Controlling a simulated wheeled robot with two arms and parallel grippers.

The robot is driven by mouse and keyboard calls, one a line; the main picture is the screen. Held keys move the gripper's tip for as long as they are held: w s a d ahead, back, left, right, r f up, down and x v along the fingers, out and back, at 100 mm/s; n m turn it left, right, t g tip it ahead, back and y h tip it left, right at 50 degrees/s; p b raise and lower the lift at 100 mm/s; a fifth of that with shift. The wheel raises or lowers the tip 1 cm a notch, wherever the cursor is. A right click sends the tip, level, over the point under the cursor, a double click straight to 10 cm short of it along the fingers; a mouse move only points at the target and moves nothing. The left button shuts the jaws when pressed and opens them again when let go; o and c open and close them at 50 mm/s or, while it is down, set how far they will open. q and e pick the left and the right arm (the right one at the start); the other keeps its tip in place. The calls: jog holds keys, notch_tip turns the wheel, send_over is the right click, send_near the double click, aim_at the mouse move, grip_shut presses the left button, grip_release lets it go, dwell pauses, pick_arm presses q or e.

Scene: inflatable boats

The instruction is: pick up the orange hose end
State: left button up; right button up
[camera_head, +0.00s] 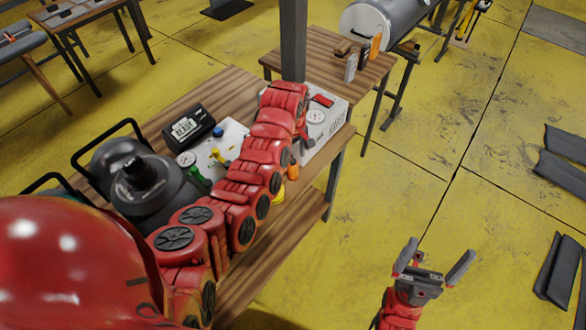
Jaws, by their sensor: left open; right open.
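A small orange piece (292,172), which looks like the orange hose end, shows at the right edge of the wooden workbench (233,88), just beside my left arm. Most of what it joins to is hidden by the arm. My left gripper (304,142) is over the bench, just above the orange piece in the picture, by the white box with a gauge. Its fingers are partly hidden, and it is open with nothing seen in it. My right gripper (432,262) is open and empty over the yellow floor at the lower right.
The white gauge box (335,117) and a black display unit (187,129) stand on the bench. A dark pump-like device (150,185) is at its left. A grey post (293,40) rises behind. A second table (320,47) holds small blocks.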

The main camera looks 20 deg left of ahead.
aim_at(293, 161)
pick_arm(q)
jog(key=shift+s+f, duration=0.1)
jog(key=shift+f, duration=0.3)
jog(key=shift+f+p, duration=0.4)
jog(key=shift+p, duration=0.2)
notch_tip(293, 161, down, 3)
jog(key=shift+r+p, duration=0.15)
jog(key=shift+p, duration=0.35)
jog(key=shift+f, duration=0.9)
jog(key=shift+c, duration=0.2)
grip_shut()
